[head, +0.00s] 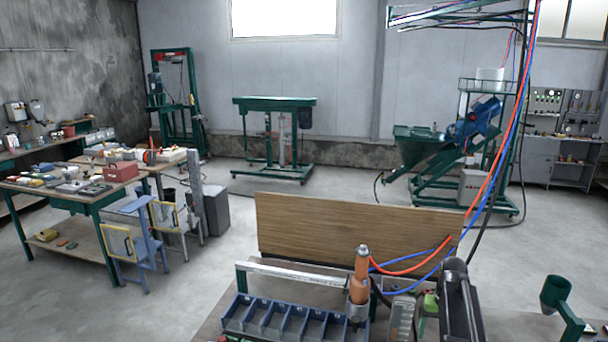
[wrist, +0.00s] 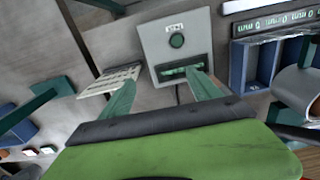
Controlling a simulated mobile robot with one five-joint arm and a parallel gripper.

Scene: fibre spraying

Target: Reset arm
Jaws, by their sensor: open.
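My gripper (wrist: 160,80) shows in the wrist view with its two green fingers apart and nothing held between them. Beyond the fingertips is a grey box (wrist: 156,42) with a round green button and a green-edged slot. I cannot tell whether the fingers touch the box. In the head view, a dark arm part and a green piece show at the lower right of the bench, but the fingers cannot be made out there.
The bench carries blue bins (head: 292,320), an upright orange-and-grey tool (head: 360,283) and a wooden board (head: 350,226) behind. Red and blue hoses (head: 505,135) hang at the right. Open floor lies beyond.

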